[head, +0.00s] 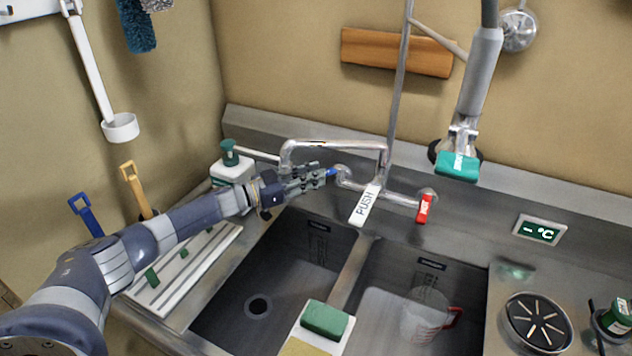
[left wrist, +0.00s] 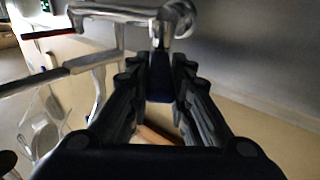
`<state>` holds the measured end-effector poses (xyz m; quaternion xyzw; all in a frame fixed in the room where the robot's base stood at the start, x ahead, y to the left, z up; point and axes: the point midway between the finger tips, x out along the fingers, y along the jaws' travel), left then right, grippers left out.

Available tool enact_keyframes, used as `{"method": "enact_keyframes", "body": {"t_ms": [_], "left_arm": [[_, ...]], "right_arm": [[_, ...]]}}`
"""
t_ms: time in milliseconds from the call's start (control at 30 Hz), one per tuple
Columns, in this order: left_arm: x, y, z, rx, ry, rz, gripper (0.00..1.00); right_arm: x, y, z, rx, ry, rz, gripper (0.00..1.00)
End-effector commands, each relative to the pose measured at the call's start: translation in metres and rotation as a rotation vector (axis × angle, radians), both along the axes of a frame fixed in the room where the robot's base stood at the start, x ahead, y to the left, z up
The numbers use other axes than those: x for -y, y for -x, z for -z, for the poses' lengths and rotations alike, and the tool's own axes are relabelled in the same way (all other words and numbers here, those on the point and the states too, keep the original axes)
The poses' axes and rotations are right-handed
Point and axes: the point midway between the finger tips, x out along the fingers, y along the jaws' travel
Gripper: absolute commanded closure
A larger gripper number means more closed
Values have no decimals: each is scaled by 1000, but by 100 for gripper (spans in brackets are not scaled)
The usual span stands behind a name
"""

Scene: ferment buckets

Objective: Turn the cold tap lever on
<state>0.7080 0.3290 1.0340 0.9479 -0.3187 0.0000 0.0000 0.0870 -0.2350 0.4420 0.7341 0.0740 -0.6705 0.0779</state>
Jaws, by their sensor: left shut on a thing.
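The cold tap lever (head: 332,172) is the small blue one at the left end of the wall-mounted chrome tap (head: 350,146). My left gripper (head: 322,173) reaches in from the left, and its fingers are shut on this lever. In the left wrist view the dark blue lever (left wrist: 160,78) stands between the two fingers, just in front of the chrome valve body (left wrist: 175,18). The fingers partly hide the lever in the head view. The red lever (head: 424,209) hangs down at the right end of the tap. My right gripper is not in view.
A white PUSH handle (head: 366,203) hangs between the levers. A spray head with a teal end (head: 458,166) hangs at right. Two sink basins lie below; the right one holds a clear jug (head: 425,315). A white bottle with green cap (head: 231,165) stands behind my left forearm.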

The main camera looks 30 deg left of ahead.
Motion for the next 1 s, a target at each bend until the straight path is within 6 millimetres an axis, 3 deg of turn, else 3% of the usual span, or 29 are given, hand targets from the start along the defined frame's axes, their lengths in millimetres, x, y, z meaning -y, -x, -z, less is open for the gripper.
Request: {"method": "enact_keyframes", "body": {"t_ms": [400,433,500,833,1000], "left_arm": [[-1,0,0,-1,1,5,100],[-1,0,0,-1,1,5,74],[-1,0,0,-1,1,4,60],[-1,0,0,0,0,5,60],[-11,13,1,-2,-2,3,60]], "right_arm": [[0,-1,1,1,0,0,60],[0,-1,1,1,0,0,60],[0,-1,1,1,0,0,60],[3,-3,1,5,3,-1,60],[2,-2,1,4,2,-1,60]]}}
